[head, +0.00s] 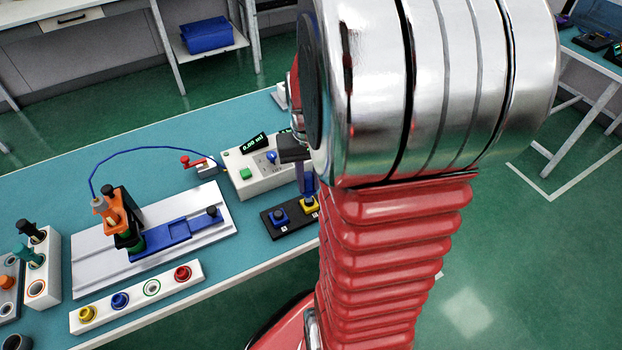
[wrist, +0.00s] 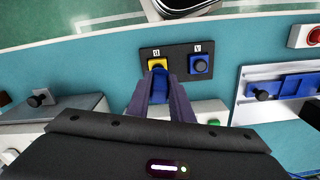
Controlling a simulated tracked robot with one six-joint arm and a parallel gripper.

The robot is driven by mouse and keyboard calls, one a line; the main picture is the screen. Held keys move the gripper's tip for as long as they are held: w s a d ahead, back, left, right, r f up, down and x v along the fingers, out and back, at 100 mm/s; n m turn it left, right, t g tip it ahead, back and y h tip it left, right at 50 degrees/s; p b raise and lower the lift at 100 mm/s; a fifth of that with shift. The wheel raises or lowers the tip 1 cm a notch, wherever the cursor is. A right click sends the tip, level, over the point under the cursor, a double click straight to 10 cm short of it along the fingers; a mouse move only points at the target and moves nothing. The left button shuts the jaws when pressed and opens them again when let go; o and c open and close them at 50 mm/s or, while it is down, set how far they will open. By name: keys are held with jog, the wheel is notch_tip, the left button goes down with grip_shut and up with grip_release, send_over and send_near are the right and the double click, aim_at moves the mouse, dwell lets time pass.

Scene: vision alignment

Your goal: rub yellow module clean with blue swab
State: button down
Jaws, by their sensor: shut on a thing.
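The yellow module (head: 311,207) is a small square block with a dark knob on a black plate (head: 270,230). It also shows in the wrist view (wrist: 153,66), at the left of the plate. A blue module (head: 275,219) sits beside it, also in the wrist view (wrist: 200,66). My gripper (wrist: 162,92) is shut on the blue swab (wrist: 162,78), which shows between the fingers. The swab's lower end is at or just over the yellow module; I cannot tell whether they touch. In the head view my arm hides much of the gripper (head: 297,165).
A white box with a display and a green button (head: 245,174) stands behind the plate. A silver rail with a blue slide (head: 180,237) lies to the left. A white strip with coloured rings (head: 137,297) lies in front of it. The table edge is close to the plate.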

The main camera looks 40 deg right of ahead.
jog(key=shift+s+f, duration=0.1)
dwell(0.4)
jog(key=shift+s+d, duration=0.1)
jog(key=shift+d, duration=0.25)
dwell(0.3)
jog(key=shift+w+a, duration=0.2)
jog(key=shift+a, duration=0.3)
jog(key=shift+d, duration=0.15)
jog(key=shift+s+d, duration=0.15)
jog(key=shift+d, duration=0.25)
jog(key=shift+a, duration=0.2)
